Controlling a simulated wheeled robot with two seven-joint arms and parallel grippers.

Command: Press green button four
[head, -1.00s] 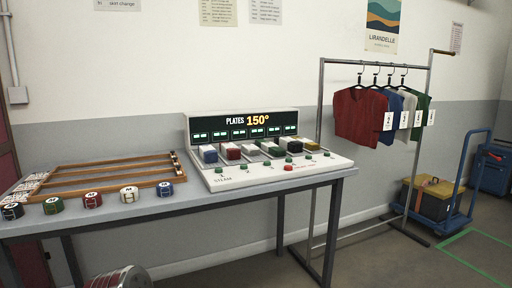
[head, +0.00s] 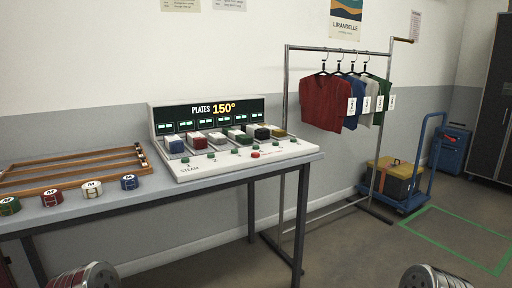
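A white steam console stands on the table, with a dark display reading "PLATES 150°" (head: 213,109). A row of small green buttons runs along its sloped front. Neither gripper shows. Round metal parts of my arms show at the bottom left and bottom right edges, away from the console.
A garment rack (head: 287,150) with shirts stands right. A blue trolley (head: 413,204) is beyond it. Floor in front is clear.

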